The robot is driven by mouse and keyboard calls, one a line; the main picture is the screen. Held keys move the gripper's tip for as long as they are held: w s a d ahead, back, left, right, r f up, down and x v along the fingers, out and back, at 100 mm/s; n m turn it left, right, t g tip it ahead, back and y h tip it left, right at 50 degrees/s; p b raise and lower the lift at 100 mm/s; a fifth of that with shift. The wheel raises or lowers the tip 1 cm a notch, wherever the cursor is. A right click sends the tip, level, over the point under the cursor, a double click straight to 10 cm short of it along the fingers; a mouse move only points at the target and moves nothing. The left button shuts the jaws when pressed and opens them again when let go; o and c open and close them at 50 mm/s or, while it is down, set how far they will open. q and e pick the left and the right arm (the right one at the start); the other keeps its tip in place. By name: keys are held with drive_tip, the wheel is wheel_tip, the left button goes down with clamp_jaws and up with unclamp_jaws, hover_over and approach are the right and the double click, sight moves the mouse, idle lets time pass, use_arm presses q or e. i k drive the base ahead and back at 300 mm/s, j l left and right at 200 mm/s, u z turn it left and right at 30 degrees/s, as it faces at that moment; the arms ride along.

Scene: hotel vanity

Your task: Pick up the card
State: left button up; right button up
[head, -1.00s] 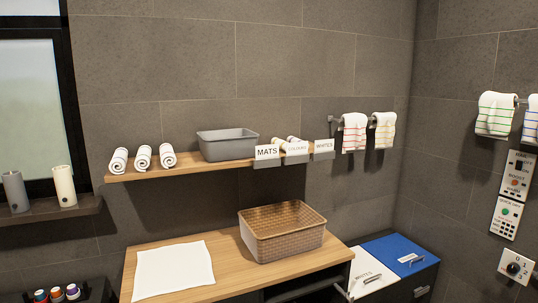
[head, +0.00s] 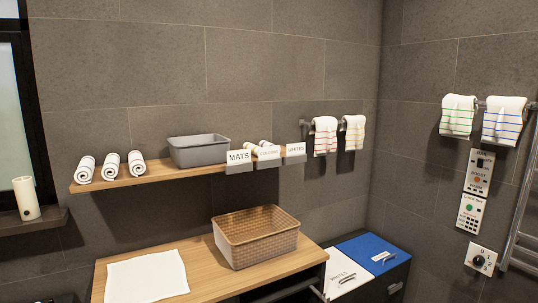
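Three label cards stand along the front edge of the wall shelf: a white card reading MATS (head: 239,157), a middle card (head: 267,153) with fainter lettering that is hard to read, and a card reading WHITES (head: 295,149). I cannot tell which of them is the task's card. Neither of my grippers shows in the head view.
The wooden shelf (head: 150,177) also holds rolled towels (head: 111,166) and a grey bin (head: 199,151). Below, the counter (head: 203,278) bears a woven basket (head: 257,237) and a white cloth (head: 147,276). White (head: 345,277) and blue (head: 374,252) lidded bins stand right. Towels (head: 325,137) hang on rails.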

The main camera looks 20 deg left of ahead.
sight(298, 149)
drive_tip(key=i+j+z, duration=0.5)
drive_tip(key=i+j, duration=0.3)
